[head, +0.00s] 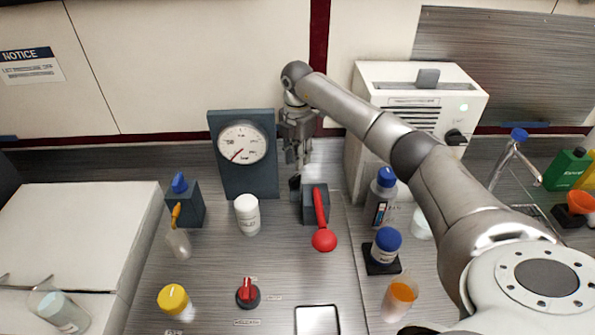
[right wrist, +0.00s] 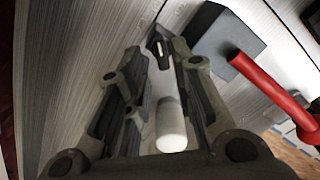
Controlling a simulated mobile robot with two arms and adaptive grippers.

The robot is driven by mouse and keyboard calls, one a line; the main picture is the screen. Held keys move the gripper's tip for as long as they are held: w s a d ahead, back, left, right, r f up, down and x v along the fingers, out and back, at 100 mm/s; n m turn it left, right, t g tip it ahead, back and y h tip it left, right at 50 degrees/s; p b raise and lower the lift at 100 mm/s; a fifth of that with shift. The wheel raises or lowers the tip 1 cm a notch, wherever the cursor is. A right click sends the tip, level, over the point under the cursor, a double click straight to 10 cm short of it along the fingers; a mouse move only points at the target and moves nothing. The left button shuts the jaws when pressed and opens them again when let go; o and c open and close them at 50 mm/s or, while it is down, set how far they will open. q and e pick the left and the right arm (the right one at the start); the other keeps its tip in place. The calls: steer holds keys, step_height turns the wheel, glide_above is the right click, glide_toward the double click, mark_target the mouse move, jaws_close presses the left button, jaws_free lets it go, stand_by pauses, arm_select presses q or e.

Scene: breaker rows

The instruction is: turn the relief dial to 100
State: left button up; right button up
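My right gripper (head: 297,165) hangs just right of the round gauge (head: 241,143), above the back of the metal worktop. Its fingers (right wrist: 150,85) are apart in the right wrist view. A small dark piece with a pale line (right wrist: 161,52) shows between the fingertips; it may be the relief dial, and I cannot tell whether they touch it. In the head view this dark piece (head: 295,184) sits below the fingertips. A red knob (head: 247,292) with small labels around it stands at the front; the labels are too small to read. My left gripper is not in view.
A red lever (head: 322,225) on a dark block stands close to the right of my right gripper. A white bottle (head: 247,214) stands left of it. A white cabinet (head: 365,150) is behind my right arm. Several bottles stand around; the worktop's middle front is mostly clear.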

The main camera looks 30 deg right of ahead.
mark_target(298, 175)
step_height(298, 175, down, 6)
steer(key=shift+f+p, duration=0.2)
steer(key=shift+p, duration=0.4)
jaws_close()
